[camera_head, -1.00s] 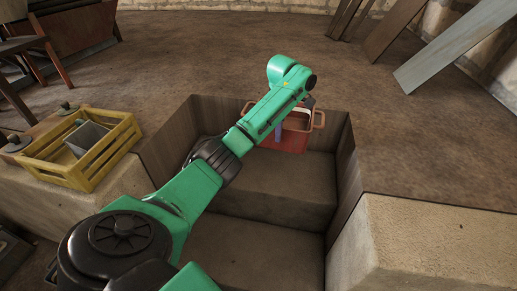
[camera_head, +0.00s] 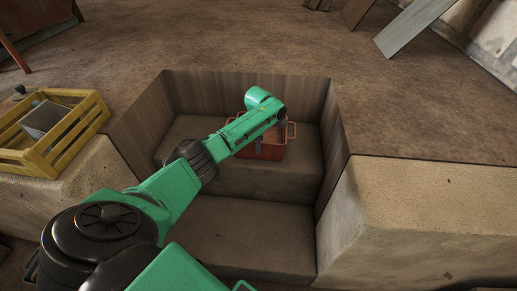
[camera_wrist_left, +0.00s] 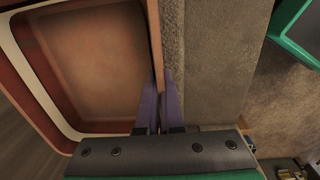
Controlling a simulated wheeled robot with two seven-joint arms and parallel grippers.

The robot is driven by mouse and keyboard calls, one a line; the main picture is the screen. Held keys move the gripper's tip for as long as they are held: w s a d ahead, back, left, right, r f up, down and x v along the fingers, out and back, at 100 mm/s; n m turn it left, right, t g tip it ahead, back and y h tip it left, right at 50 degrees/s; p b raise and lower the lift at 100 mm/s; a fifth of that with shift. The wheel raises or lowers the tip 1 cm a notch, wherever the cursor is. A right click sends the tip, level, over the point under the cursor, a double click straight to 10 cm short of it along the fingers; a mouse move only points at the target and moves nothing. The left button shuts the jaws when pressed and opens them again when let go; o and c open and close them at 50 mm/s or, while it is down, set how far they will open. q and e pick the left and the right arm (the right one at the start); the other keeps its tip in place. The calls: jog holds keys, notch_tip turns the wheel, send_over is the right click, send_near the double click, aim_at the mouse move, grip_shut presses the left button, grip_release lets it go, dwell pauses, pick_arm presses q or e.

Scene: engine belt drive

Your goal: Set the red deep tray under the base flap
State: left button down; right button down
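The red deep tray (camera_head: 270,153) has a pale rim and a side handle. It is inside the recessed pit, over the raised step, partly behind my left forearm; I cannot tell whether it touches the step. In the left wrist view the tray (camera_wrist_left: 95,65) fills the upper left, with its inside empty. My left gripper (camera_wrist_left: 160,100) has its purple fingers on either side of the tray's wall, shut on it. In the head view the left gripper (camera_head: 259,144) is mostly hidden by the arm. My right gripper is not seen. I cannot identify the base flap.
The pit's step (camera_head: 260,182) and wooden side walls (camera_head: 335,140) surround the tray. A stone block (camera_head: 430,215) stands at the right. A yellow crate (camera_head: 65,148) holding a grey box sits at the left. The brown floor behind the pit is mostly clear.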

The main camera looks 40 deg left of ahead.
pick_arm(q)
jog(key=c, duration=1.1)
grip_release()
jog(key=shift+o, duration=0.2)
